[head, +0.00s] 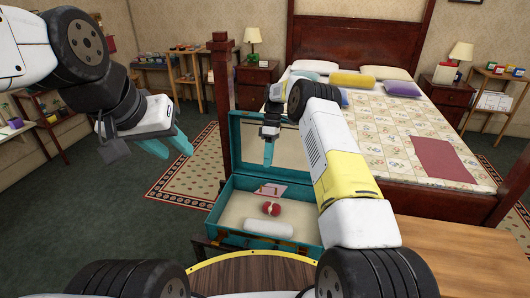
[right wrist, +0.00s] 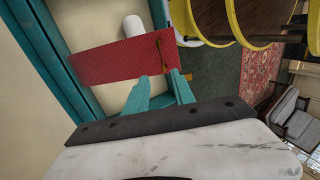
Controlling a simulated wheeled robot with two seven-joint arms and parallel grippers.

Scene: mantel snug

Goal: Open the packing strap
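A teal case (head: 215,213) stands open with its lid raised at the back. Inside lie a small red object (head: 271,208), a white roll (head: 269,228) and a pale card with red marks (head: 270,189). In the right wrist view a red striped band (right wrist: 110,60), apparently the packing strap, crosses the case, with a dark fitting near its right end. I cannot tell how it matches the head view. My right gripper (head: 268,153) is above the case in front of the lid; its fingers (right wrist: 161,88) are apart, near the band, empty. My left gripper (head: 168,147) is open and empty, left of the case.
A bed (head: 400,130) with a patchwork cover stands behind and right of the case, its wooden post (head: 221,100) close to the lid. A wooden table (head: 470,245) is at the right. Green carpet (head: 110,215) lies clear at the left.

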